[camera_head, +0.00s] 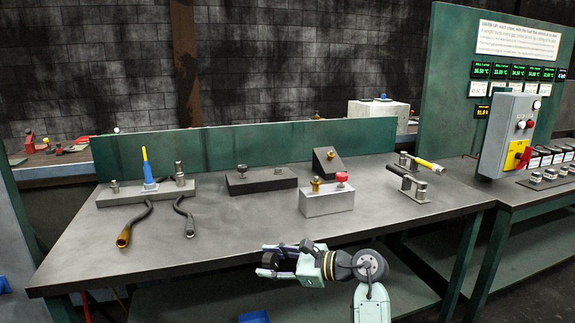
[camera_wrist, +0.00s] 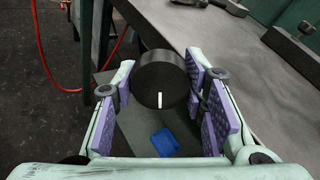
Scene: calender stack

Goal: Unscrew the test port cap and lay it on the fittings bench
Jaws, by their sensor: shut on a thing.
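A black round cap (camera_wrist: 160,78) with a white mark on its rim sits between my gripper's purple finger pads in the wrist view. My gripper (camera_head: 272,260) is shut on it, just off the front edge of the grey fittings bench (camera_head: 160,255). In the head view the cap is small and mostly hidden by the fingers. The wrist view shows the cap off any port, with the floor and a lower shelf behind it. The bench top shows at the right of the wrist view (camera_wrist: 225,45). I cannot tell which port the cap belongs to.
A grey block (camera_head: 327,203) bears a brass fitting (camera_head: 316,184) and a red knob (camera_head: 341,177). The front middle of the bench is clear. A blue bin (camera_head: 254,316) is below.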

